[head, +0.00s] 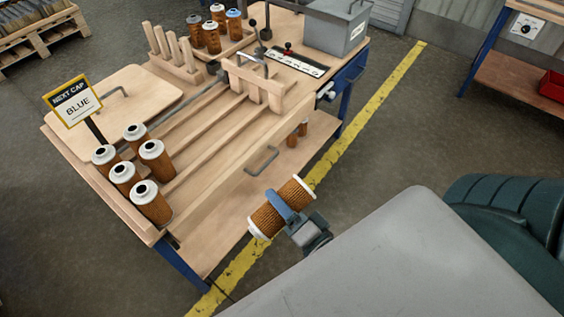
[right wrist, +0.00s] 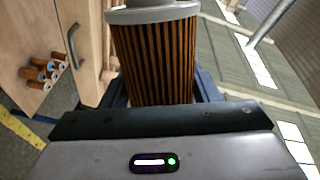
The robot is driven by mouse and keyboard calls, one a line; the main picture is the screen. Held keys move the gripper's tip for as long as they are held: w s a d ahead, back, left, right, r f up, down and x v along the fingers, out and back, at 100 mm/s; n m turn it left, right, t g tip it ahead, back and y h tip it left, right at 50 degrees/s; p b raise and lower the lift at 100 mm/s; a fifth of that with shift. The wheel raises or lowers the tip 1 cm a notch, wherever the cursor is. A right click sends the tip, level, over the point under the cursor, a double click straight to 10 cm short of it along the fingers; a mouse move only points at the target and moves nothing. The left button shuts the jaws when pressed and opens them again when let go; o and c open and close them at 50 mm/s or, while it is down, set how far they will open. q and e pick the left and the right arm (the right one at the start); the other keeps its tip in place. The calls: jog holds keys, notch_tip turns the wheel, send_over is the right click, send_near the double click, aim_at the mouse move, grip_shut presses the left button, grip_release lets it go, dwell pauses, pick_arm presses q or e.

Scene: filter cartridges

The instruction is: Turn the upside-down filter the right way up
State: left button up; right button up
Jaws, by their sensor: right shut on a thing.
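My right gripper (head: 287,209) is shut around the middle of a filter (head: 266,219) with brown pleats and pale end caps. The filter is held in the air at the front side of the bench. It lies tilted, one end at lower left and the other at upper right in the head view. In the right wrist view the filter (right wrist: 155,58) stands up from my gripper with a pale cap at the top; its lower end is hidden. Its end openings cannot be made out. My left gripper is not in view.
Several white-capped filters (head: 152,150) stand at the left end of the wooden bench (head: 210,255). More filters (head: 211,37) stand at the back. A wooden rack (head: 262,82) and grey box (head: 338,30) are further back. Floor is open beyond the yellow line.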

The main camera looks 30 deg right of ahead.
jog(key=m+p, duration=0.1)
jog(key=m, duration=0.2)
jog(key=shift+r, duration=0.1)
jog(key=m, duration=0.3)
jog(key=shift+m, duration=0.4)
jog(key=m+p, duration=0.1)
jog(key=m, duration=0.2)
jog(key=shift+p, duration=0.35)
jog(key=m, duration=0.4)
jog(key=shift+p, duration=0.3)
jog(key=m+p, duration=0.1)
jog(key=m, duration=0.3)
jog(key=m+p, duration=0.1)
jog(key=m, duration=0.1)
jog(key=shift+m, duration=0.4)
